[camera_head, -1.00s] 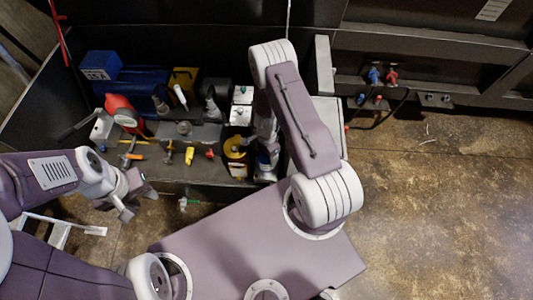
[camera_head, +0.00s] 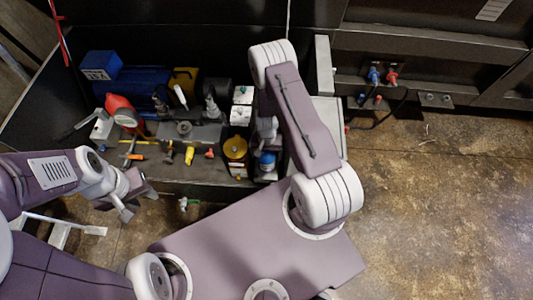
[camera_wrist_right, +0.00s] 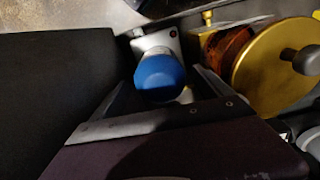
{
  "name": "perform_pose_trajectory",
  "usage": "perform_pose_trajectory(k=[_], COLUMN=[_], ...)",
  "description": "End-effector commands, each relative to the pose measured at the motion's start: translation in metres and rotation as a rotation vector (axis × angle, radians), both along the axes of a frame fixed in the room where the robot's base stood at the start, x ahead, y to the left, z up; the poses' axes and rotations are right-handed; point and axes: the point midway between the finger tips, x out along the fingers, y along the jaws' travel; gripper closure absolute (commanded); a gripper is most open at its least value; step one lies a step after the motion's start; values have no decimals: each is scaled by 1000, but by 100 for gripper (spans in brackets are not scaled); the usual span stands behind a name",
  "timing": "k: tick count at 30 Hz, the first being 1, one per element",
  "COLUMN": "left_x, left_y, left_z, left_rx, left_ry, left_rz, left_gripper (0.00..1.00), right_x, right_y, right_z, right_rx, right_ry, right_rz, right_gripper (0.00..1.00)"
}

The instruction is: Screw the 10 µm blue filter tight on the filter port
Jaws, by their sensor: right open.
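The blue filter (camera_head: 267,158) stands at the right end of the workbench, beside the yellow round-topped part. In the right wrist view the blue filter (camera_wrist_right: 160,75) has a rounded blue cap and sits by a pale metal bracket (camera_wrist_right: 155,41), likely the filter port; the joint between them is hidden. My right gripper (camera_wrist_right: 161,80) is open, with one finger on each side of the blue cap and no clear contact. In the head view my right arm mostly hides this gripper. My left gripper (camera_head: 138,198) is open and empty in front of the bench's left part.
The yellow round-topped part (camera_wrist_right: 283,62) is close to the right finger. A dark wall (camera_wrist_right: 50,90) fills the left of the wrist view. A red part (camera_head: 124,113), a blue machine (camera_head: 140,82) and small valves crowd the bench. Open floor lies to the right.

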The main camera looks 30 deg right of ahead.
Motion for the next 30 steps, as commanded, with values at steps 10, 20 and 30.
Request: perform_pose_trajectory(k=[10, 20, 30], left_x=[0, 0, 0], left_y=[0, 0, 0], left_z=[1, 0, 0], left_rx=[0, 0, 0], left_ry=[0, 0, 0], left_rz=[0, 0, 0], left_gripper=[64, 64, 64], right_x=[0, 0, 0], right_y=[0, 0, 0], right_z=[0, 0, 0], right_rx=[0, 0, 0], right_ry=[0, 0, 0], right_rz=[511, 978, 976], right_gripper=[11, 11, 64])
